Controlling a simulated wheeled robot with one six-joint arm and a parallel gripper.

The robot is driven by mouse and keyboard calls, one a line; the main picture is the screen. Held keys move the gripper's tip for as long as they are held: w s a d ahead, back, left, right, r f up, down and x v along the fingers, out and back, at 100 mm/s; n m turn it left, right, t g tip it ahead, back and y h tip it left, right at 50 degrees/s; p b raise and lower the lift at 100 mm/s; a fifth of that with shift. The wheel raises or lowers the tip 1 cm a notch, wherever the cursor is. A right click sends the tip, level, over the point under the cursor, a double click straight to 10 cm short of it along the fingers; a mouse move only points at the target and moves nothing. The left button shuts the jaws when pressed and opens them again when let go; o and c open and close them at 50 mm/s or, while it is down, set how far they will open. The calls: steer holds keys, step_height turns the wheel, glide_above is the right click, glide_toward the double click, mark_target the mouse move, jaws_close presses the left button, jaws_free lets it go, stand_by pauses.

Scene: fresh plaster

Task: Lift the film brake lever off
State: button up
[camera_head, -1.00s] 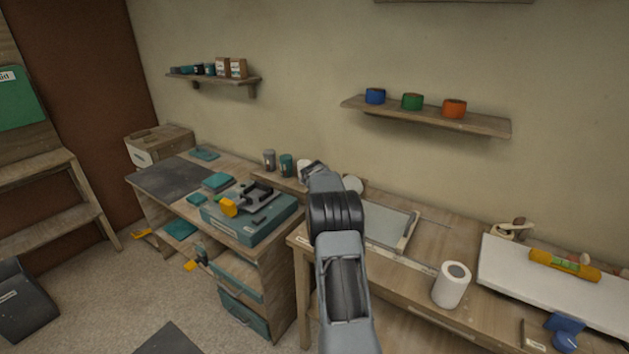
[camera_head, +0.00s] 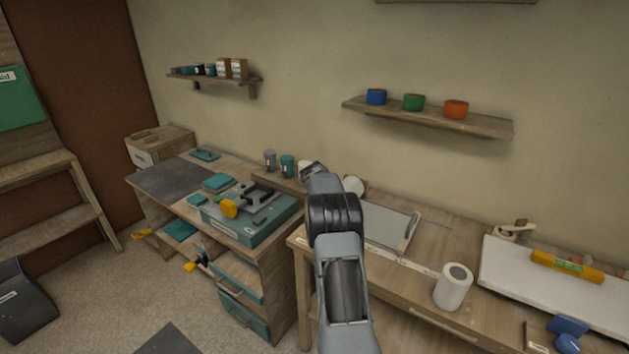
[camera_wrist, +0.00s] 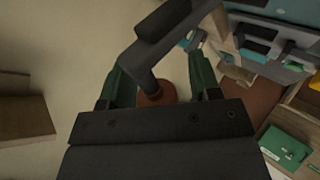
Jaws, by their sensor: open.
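In the wrist view the two dark green fingers of my gripper (camera_wrist: 158,66) stand apart, open. A dark grey bent bar (camera_wrist: 137,62) with a thicker black part crosses between and beyond them. It looks like the film brake lever, but I cannot be sure. A reddish-brown round piece (camera_wrist: 157,95) shows between the fingers, near the bar's lower end. I cannot tell whether either finger touches the bar. In the head view my arm hides the gripper and the lever. A pale round end (camera_head: 353,186) shows just right of my arm, its other parts hidden.
A white roll (camera_head: 453,289) stands upright on the right bench (camera_head: 430,248). A wall shelf (camera_head: 430,120) with three coloured rolls hangs above.

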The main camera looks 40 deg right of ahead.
steer(key=b+v, duration=0.3)
steer(key=v, duration=1.1)
steer(key=shift+b, duration=0.35)
steer(key=shift+w+f, duration=0.1)
steer(key=shift+f, duration=0.05)
